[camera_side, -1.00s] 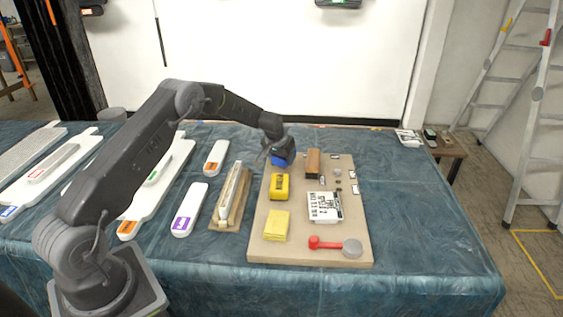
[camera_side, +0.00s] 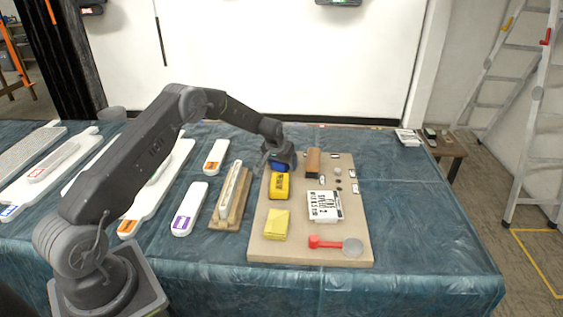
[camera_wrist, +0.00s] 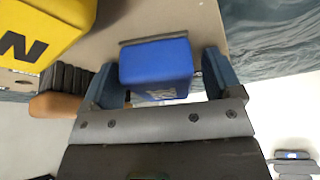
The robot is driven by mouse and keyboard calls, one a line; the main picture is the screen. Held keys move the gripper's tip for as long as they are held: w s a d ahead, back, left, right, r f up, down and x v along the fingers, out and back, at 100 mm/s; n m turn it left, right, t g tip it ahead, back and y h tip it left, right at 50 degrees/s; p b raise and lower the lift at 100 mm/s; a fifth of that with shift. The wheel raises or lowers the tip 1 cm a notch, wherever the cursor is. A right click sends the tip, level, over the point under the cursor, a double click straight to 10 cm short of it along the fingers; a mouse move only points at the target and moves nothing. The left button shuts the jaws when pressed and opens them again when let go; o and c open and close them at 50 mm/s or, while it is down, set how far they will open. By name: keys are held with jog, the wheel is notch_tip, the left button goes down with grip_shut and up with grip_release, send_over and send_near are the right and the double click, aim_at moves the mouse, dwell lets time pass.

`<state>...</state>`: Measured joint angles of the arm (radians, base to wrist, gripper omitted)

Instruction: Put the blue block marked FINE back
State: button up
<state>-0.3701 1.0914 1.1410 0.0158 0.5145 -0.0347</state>
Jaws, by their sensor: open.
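The blue block (camera_side: 280,166) is at the back left of the tan board, behind the yellow block, and partly hidden by my gripper (camera_side: 277,161) in the side view. In the wrist view the blue block (camera_wrist: 155,62) lies between the two open fingers of my gripper (camera_wrist: 160,75), with a small gap visible beside the right finger. Its lettering faces my wrist and is too unclear to read. A thin dark strip (camera_wrist: 152,40) runs along the block's far edge on the board. Whether the block rests fully on the board is hard to tell.
The yellow block (camera_side: 279,186) is close in front of the blue one; a brown wooden-topped brush (camera_side: 312,161) stands to its right. The board (camera_side: 345,215) also holds a white lettered block (camera_side: 324,206), yellow pads (camera_side: 277,224) and a red-handled tool (camera_side: 326,243). Long-handled floats lie left.

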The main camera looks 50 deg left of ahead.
jog(key=s+d+r, duration=0.3)
jog(key=r, duration=0.4)
jog(key=s+d+r+m, duration=0.1)
jog(key=s+d+r, duration=0.25)
jog(key=r, duration=0.45)
jog(key=s+d+r, duration=0.3)
jog(key=s+r, duration=0.1)
jog(key=r, duration=0.3)
jog(key=s+d+r+m+t, duration=0.1)
jog(key=s+d+r, duration=0.6)
jog(key=s, duration=0.3)
jog(key=s+d+m+h, duration=0.1)
jog(key=s+d, duration=0.2)
jog(key=s, duration=0.7)
jog(key=s+d+m, duration=0.1)
jog(key=s+d, duration=0.3)
jog(key=s, duration=0.6)
jog(key=shift+f+h, duration=0.35)
jog(key=shift+h, duration=0.05)
